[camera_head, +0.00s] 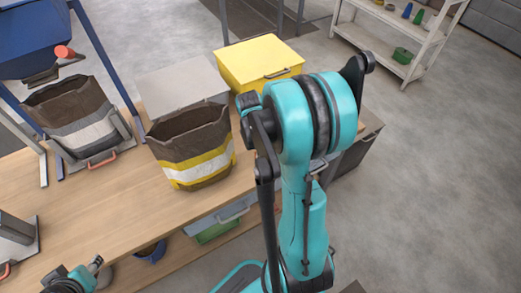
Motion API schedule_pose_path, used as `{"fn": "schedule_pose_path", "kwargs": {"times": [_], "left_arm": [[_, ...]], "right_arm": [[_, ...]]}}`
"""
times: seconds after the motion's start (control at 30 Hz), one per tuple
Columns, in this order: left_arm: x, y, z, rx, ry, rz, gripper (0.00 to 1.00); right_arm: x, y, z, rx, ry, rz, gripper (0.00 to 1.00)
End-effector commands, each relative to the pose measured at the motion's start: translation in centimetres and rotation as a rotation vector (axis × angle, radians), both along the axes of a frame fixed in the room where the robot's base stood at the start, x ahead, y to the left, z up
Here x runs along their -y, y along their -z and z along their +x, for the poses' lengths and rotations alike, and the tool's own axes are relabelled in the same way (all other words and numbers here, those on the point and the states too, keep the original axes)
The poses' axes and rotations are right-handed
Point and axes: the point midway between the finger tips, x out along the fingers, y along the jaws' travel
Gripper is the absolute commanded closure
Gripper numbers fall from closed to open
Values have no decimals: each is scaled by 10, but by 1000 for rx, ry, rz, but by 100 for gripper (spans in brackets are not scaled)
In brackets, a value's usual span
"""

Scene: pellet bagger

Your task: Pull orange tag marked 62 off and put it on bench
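No number 62 is legible on anything. A small orange piece (102,160) shows at the front of a grey stand under the left dark bag; I cannot tell whether it is a tag or a handle. Another orange-red piece (5,270) is at the left edge by a grey device. The wooden bench (130,212) runs across the left half. My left gripper (94,266) is partly visible at the lower left, over the bench's near side; its fingers are too small to read. My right arm fills the centre; its gripper is not visible.
A brown bag with yellow and white bands (196,150) and a grey-banded bag (80,118) stand open on the bench. A yellow box (257,60) and grey box (180,82) stand behind. A blue hopper (35,35) is upper left. A white shelf (385,45) stands beyond.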

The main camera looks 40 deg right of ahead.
Motion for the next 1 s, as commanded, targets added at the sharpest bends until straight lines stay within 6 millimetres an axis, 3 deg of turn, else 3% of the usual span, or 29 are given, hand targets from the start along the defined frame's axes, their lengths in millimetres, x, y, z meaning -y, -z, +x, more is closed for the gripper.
{"fn": "schedule_pose_path", "kwargs": {"times": [0.43, 0.5, 0.53, 0.87, 1.0], "left_arm": [[0, 9, 0, 0, 0, 0, 60], [0, 7, 0, 0, 0, 0, 60], [0, 7, 0, 0, 0, 0, 60], [0, 7, 0, 0, 0, 0, 60], [0, 7, 0, 0, 0, 0, 60]], "right_arm": [[0, 10, 0, 0, 0, 0, 100], [0, 8, 0, 0, 0, 0, 77], [0, 8, 0, 0, 0, 0, 71], [0, 6, 0, 0, 0, 0, 71], [-2, -8, 1, 0, 0, 0, 71]]}}
